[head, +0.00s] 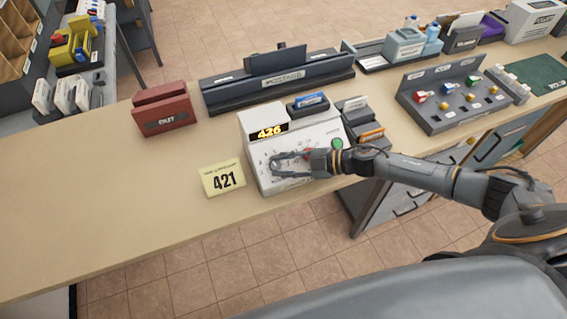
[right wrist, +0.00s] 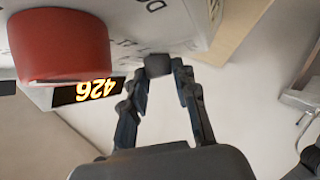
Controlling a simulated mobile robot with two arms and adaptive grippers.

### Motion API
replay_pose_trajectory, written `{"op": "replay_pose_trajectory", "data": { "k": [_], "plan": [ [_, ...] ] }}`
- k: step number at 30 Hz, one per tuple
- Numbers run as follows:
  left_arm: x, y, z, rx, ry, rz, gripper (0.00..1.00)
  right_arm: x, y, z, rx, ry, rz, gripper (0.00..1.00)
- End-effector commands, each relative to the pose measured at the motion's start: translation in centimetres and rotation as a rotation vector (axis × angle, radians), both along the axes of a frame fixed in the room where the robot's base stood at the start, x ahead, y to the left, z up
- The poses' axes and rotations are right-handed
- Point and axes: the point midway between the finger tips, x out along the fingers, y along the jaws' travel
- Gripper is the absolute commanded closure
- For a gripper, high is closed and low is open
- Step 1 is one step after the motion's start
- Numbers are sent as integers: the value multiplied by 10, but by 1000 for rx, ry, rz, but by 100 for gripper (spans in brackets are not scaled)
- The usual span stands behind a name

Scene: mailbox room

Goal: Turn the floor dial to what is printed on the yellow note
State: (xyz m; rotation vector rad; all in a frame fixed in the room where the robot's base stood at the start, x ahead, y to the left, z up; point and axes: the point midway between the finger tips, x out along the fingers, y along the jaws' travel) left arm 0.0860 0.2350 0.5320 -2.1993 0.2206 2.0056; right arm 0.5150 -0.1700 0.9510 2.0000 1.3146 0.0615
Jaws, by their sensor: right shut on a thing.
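The yellow note (head: 223,179) lies on the counter, left of the white machine, and reads 421. The white machine (head: 262,119) has a lit display (head: 269,132) reading 426. The display also shows upside down in the right wrist view (right wrist: 94,90). My right gripper (head: 275,163) reaches over the machine's sloped front panel. In the right wrist view its fingers (right wrist: 163,70) are shut on a small dark knob, the dial (right wrist: 158,64), on the white panel. In the head view the gripper mostly hides the dial. My left gripper is in neither view.
A red button (right wrist: 60,45) is close to the gripper, and a green button (head: 337,144) is on the machine's right. The counter's left part (head: 80,205) is clear.

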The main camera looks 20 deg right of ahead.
Motion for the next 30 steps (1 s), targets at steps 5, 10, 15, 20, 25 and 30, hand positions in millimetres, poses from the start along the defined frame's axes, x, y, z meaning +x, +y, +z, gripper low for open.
{"op": "replay_pose_trajectory", "data": {
  "k": [5,10,15,20,25,30],
  "plan": [
    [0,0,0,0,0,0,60,1,1,0,0,-2,1,100],
    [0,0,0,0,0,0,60,0,1,0,1,-2,1,63],
    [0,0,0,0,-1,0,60,0,1,0,1,-2,0,48],
    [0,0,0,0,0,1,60,0,1,0,1,0,1,48],
    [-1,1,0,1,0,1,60,-4,-8,2,-2,0,-1,48],
    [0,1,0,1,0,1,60,-20,-33,12,-4,2,0,48]
  ]
}}
